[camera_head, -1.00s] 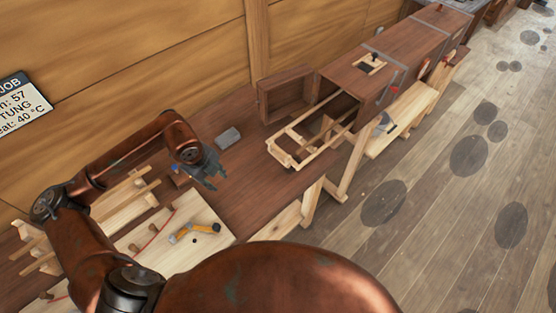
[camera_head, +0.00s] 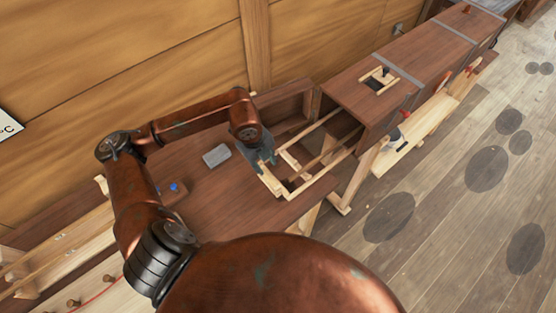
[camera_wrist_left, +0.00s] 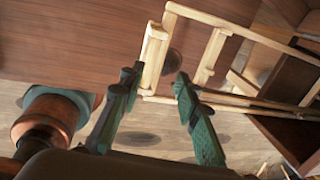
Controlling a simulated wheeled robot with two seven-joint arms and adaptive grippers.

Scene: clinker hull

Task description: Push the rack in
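The rack (camera_head: 275,187) is a pale wooden frame with crossbars. Its front end sticks out of the open mouth of a long brown wooden box (camera_head: 350,82), over the brown bench top. My left gripper (camera_head: 262,163) is at the rack's front left corner. In the left wrist view, its two fingers (camera_wrist_left: 156,77) are spread, with the short end piece of the rack (camera_wrist_left: 152,62) between or just beyond their tips. I cannot tell whether they touch it. The rack's far part is hidden inside the box. My right gripper is not in view.
The box's door (camera_head: 285,106) stands open towards the wall, left of the mouth. A grey block (camera_head: 217,155) and a small wooden piece with a blue knob (camera_head: 174,189) lie on the bench. Open floor (camera_head: 450,245) lies to the right.

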